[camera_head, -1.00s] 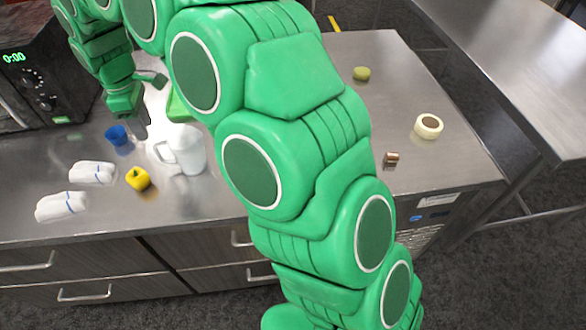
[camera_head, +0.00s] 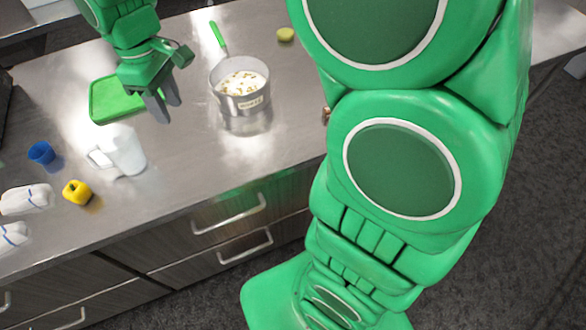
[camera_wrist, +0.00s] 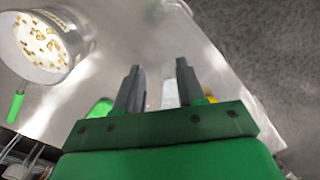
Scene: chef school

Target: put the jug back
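The white jug (camera_head: 126,150) stands upright on the steel counter in the head view, its handle toward the left. My gripper (camera_head: 164,110) is above the counter, up and to the right of the jug and apart from it. Its two grey fingers are spread with nothing seen between them. In the wrist view the gripper (camera_wrist: 159,80) also shows its fingers apart. A whitish shape behind the fingers there may be the jug, but it is mostly hidden.
A saucepan (camera_head: 240,98) with pale contents stands right of my gripper; it also shows in the wrist view (camera_wrist: 48,75). A green board (camera_head: 110,108), blue cup (camera_head: 41,153), yellow pepper (camera_head: 77,193) and white packets (camera_head: 24,199) are near the jug. The counter's front middle is clear.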

